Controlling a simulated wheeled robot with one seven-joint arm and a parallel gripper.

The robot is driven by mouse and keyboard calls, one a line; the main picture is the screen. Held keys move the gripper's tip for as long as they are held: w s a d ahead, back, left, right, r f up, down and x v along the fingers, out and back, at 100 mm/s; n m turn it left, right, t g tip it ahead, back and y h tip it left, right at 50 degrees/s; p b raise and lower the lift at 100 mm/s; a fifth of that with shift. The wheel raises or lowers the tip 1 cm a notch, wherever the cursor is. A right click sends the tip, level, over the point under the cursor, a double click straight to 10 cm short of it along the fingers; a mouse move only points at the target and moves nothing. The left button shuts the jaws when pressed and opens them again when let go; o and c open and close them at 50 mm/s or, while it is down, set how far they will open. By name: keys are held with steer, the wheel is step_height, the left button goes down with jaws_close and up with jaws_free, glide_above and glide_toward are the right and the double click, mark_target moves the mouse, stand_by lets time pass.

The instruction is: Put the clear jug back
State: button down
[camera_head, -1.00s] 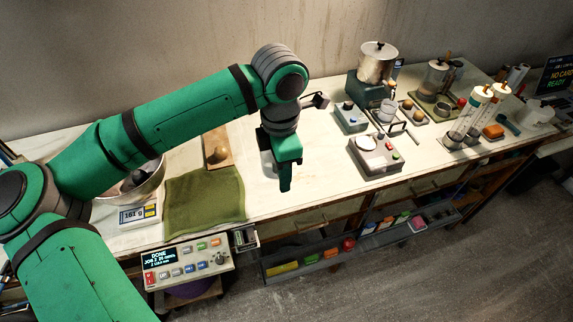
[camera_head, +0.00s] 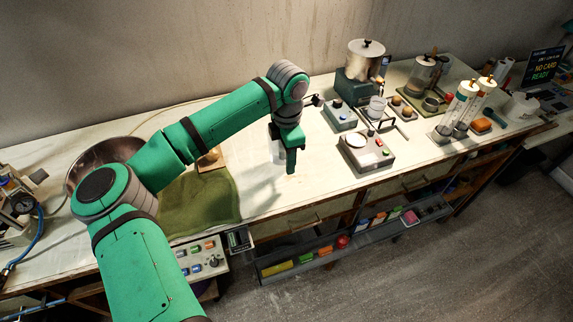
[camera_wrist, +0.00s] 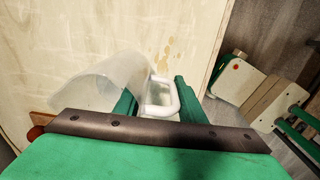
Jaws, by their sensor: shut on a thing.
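The clear jug (camera_wrist: 95,85) is in my gripper. In the wrist view its pale handle (camera_wrist: 163,84) lies between the two green fingers (camera_wrist: 155,98), and its translucent body leans out to the left. In the head view my gripper (camera_head: 291,160) points down over the bare middle of the white bench, shut on the handle. Only a pale part of the jug (camera_head: 277,152) shows there beside the gripper; the rest is hidden. I cannot tell its exact height above the bench.
The white bench (camera_head: 262,190) is clear around the gripper. A green cloth (camera_head: 200,205) and metal bowl (camera_head: 88,160) are left. A grey button box (camera_head: 366,152), a metal pot (camera_head: 366,60), a clear cup (camera_head: 376,106) and tall cylinders (camera_head: 465,100) stand right.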

steer(key=shift+f, duration=1.6)
steer(key=c, duration=1.2)
jaws_free()
steer(key=shift+f, duration=0.15)
steer(key=shift+o, duration=0.2)
